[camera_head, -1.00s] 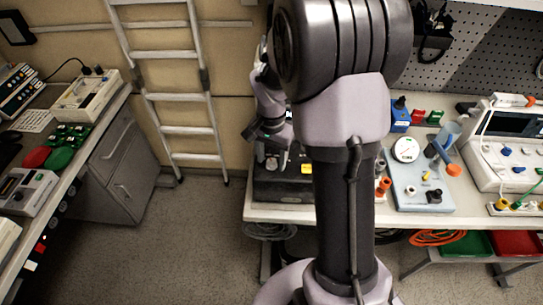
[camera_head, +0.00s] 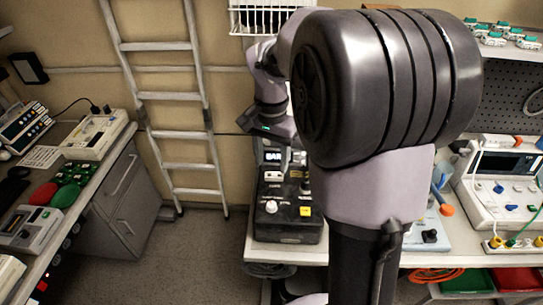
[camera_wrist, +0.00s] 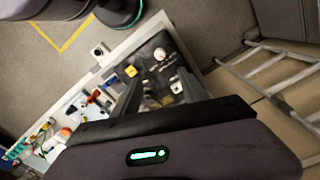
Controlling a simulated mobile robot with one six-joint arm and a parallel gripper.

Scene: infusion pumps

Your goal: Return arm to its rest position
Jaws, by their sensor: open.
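My arm is bent high in the head view, its large dark elbow joint filling the upper right middle. My wrist, with a teal light, hangs above and behind a black device; the fingertips are hard to make out there. In the wrist view my gripper (camera_wrist: 158,92) shows two dark fingers standing apart, with nothing seen held between them. The black device (camera_head: 287,228) has a white knob (camera_head: 271,207) and a yellow button (camera_head: 305,211) and stands at the left end of the right-hand bench. It also shows in the wrist view (camera_wrist: 147,57), beyond the fingers.
A left bench (camera_head: 113,168) carries a cream instrument (camera_head: 95,134) and red and green domes. A ladder (camera_head: 188,130) leans on the wall. A cream console (camera_head: 500,195) stands at the right. Open floor (camera_head: 180,255) lies between the benches.

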